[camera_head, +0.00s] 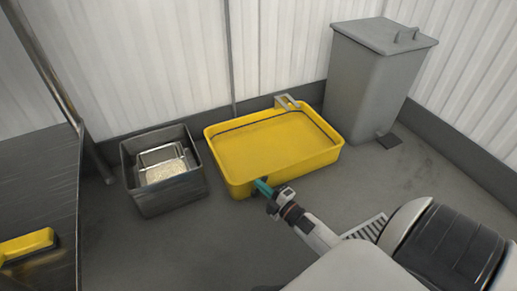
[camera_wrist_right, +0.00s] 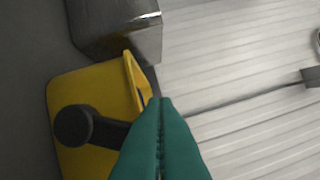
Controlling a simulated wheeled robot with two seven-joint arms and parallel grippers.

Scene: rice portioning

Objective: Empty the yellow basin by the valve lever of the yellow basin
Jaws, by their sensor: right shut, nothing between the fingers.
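The yellow basin (camera_head: 225,170) stands on the floor near the back wall. A dark line runs around its inside walls; I cannot tell whether liquid is in it. My right gripper (camera_head: 262,187), with teal fingers, is at the basin's front wall, near its left end. In the right wrist view the fingers (camera_wrist_right: 165,103) are shut with nothing between them. There the black valve lever (camera_wrist_right: 108,132) runs from a round black hub on the basin's yellow wall and passes behind the fingers. I cannot tell whether they touch it. The head view does not show the lever clearly. My left gripper is out of view.
A grey metal bin (camera_head: 130,172) holding a smaller metal pan (camera_head: 150,158) stands left of the basin. A tall lidded grey bin (camera_head: 365,95) stands right. A metal table (camera_head: 50,165) with a yellow object (camera_head: 28,243) is far left. A floor grate (camera_head: 372,226) lies near my arm.

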